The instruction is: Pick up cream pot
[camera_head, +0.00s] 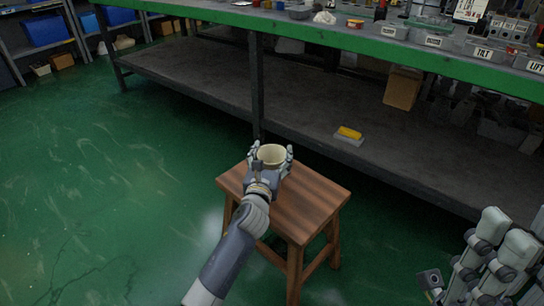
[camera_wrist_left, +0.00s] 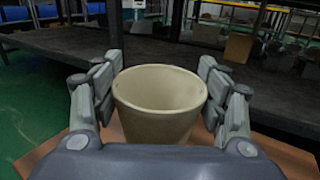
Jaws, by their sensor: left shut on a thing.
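The cream pot (camera_head: 272,154) is a round, open-topped, tapered pot, upright at the back left part of a small wooden stool (camera_head: 310,203). In the left wrist view the pot (camera_wrist_left: 160,108) fills the middle, and its inside looks empty. My left gripper (camera_head: 270,157) is shut on the pot, with its fingers on either side of it; the fingers also show in the left wrist view (camera_wrist_left: 160,92). The pot's base is hidden, so I cannot tell whether it touches the stool.
A long green-edged workbench (camera_head: 330,35) stands behind the stool, with labelled grey blocks on top. Its dark lower shelf (camera_head: 215,85) holds a yellow-topped item (camera_head: 349,133) and a cardboard box (camera_head: 402,88). The green floor (camera_head: 100,190) at left is clear.

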